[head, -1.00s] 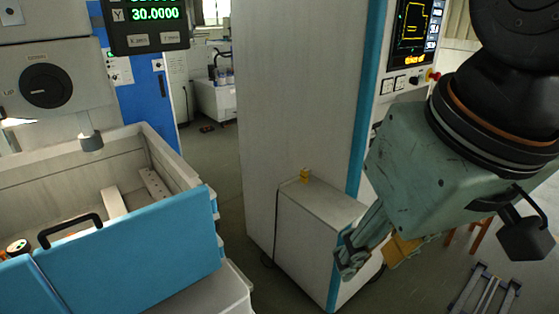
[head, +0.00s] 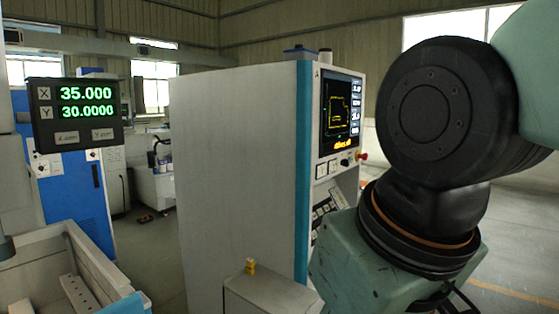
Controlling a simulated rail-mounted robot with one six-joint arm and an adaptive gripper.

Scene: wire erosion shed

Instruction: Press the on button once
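The control cabinet (head: 240,180) stands in the middle of the head view, with a lit screen (head: 342,112) on its narrow right face. Below the screen are two small pale square switches, a left one (head: 321,171) and a right one (head: 333,166). A dark round knob (head: 345,162) and a red mushroom-shaped button (head: 362,156) sit to their right. The markings are too small to read, so I cannot tell which is the on button. My arm hangs at the right, in front of the panel's lower part. My gripper is below the picture, out of view.
A dark keypad (head: 325,207) is below the switches, partly behind my arm. A low grey box (head: 265,295) with a small yellow piece (head: 250,266) stands before the cabinet. A readout (head: 78,112) and an open tank (head: 60,265) are at the left.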

